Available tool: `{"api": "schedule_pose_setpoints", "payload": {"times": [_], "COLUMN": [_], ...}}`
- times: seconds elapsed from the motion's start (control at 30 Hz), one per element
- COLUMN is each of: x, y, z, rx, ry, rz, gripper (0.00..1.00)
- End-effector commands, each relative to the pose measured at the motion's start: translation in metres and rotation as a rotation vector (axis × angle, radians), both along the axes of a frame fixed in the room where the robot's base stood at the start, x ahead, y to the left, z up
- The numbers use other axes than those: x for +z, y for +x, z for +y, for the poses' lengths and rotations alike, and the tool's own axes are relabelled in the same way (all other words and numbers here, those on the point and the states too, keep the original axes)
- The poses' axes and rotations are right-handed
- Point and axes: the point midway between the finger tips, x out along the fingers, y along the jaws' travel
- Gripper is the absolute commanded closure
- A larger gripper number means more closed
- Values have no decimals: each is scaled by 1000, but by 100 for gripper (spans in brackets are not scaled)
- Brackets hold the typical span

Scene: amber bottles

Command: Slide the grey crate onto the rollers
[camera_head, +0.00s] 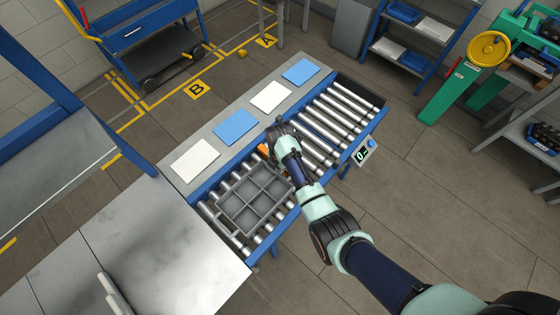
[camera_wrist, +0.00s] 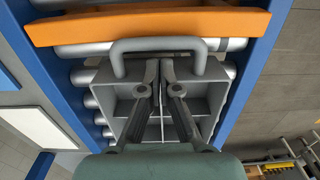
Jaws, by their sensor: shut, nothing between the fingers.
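The grey crate (camera_head: 253,201) is a divided tray with empty compartments. In the head view it sits on the near, lower-left part of the roller conveyor, beside the metal table. The rollers (camera_head: 325,128) run on beyond it to the upper right. In the wrist view the crate's grey handle (camera_wrist: 160,43) stands at its far side, close to an orange bar (camera_wrist: 150,24) lying across the conveyor. My gripper (camera_wrist: 160,72) is shut and empty, its fingertips over the crate by the handle. I cannot tell if they touch it. In the head view my arm hides the fingers.
A metal table (camera_head: 150,262) adjoins the conveyor's near end. A grey ledge with white and blue pads (camera_head: 235,127) runs along its left side. A display box (camera_head: 363,152) is on the right side. The rollers beyond the orange bar look clear.

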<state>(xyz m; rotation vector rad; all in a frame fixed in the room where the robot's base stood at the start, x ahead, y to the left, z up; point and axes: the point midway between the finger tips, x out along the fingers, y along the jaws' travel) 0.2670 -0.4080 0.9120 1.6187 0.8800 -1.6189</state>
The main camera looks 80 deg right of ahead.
Motion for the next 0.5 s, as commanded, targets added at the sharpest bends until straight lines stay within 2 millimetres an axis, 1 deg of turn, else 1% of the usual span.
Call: {"api": "schedule_pose_setpoints", "payload": {"times": [0.03,0.3,0.4,0.5], "x": [16,73,86,90], "y": [1,4,5,5], "z": [0,2,3,3], "rx": [1,9,11,13], "ry": [-1,-1,0,0], "rz": [-1,0,0,0], "gripper": [100,100,100,100]}}
